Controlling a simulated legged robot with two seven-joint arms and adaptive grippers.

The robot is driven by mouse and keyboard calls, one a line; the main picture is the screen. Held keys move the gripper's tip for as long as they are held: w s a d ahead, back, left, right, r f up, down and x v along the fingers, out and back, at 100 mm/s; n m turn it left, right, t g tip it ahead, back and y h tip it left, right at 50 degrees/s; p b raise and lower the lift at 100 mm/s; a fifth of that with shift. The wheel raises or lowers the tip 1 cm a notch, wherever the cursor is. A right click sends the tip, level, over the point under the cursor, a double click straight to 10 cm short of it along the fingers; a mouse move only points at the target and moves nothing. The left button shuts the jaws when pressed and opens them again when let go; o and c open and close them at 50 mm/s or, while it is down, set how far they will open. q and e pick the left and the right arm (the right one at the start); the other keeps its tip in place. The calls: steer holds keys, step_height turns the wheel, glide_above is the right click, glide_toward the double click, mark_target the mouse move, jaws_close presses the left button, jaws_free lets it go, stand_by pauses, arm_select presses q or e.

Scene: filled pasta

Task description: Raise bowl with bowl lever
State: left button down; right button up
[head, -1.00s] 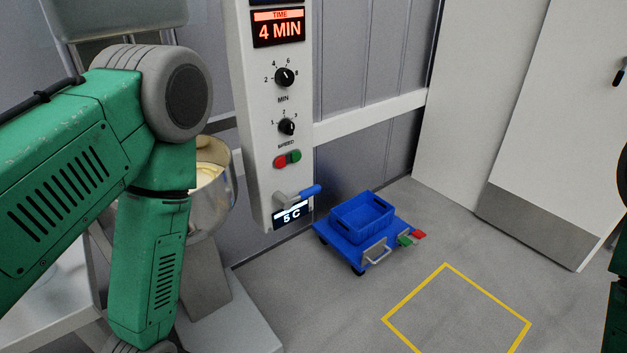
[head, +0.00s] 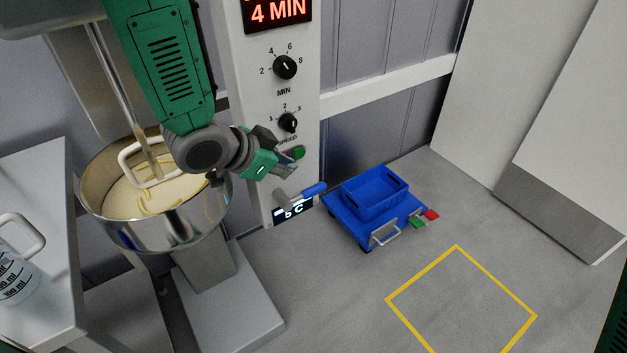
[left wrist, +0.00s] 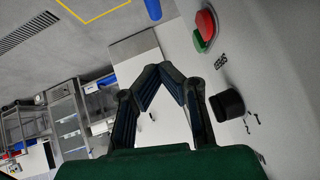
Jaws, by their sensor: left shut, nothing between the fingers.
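The steel mixing bowl (head: 170,226) holds pale dough and stands at the left in the head view, with a mixing tool down in it. The bowl lever (head: 308,191), with a blue grip, sticks out low on the white control column (head: 266,110). Its blue grip (left wrist: 153,9) shows at the top edge of the left wrist view. My left gripper (head: 294,161) is shut and empty in front of the column, a little above the lever and apart from it. Its fingertips (left wrist: 172,68) meet in the left wrist view. My right gripper is not in view.
The speed knob (head: 288,123) and the green button (head: 298,152) are close to my left gripper. A blue cart (head: 350,222) with a blue crate (head: 374,197) stands right of the column. A yellow square (head: 456,247) marks clear floor. A measuring jug (head: 14,270) stands at far left.

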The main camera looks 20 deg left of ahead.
arm_select(q)
glide_above(317, 185)
steer(key=s, duration=0.2)
step_height(317, 185, down, 7)
step_height(317, 185, down, 3)
steer(key=shift+a+r, duration=0.1)
steer(key=shift+r, duration=0.1)
steer(key=shift+w+a+f, duration=0.15)
steer(key=shift+a+f, duration=0.25)
steer(key=shift+f, duration=0.3)
steer(key=shift+d, duration=0.25)
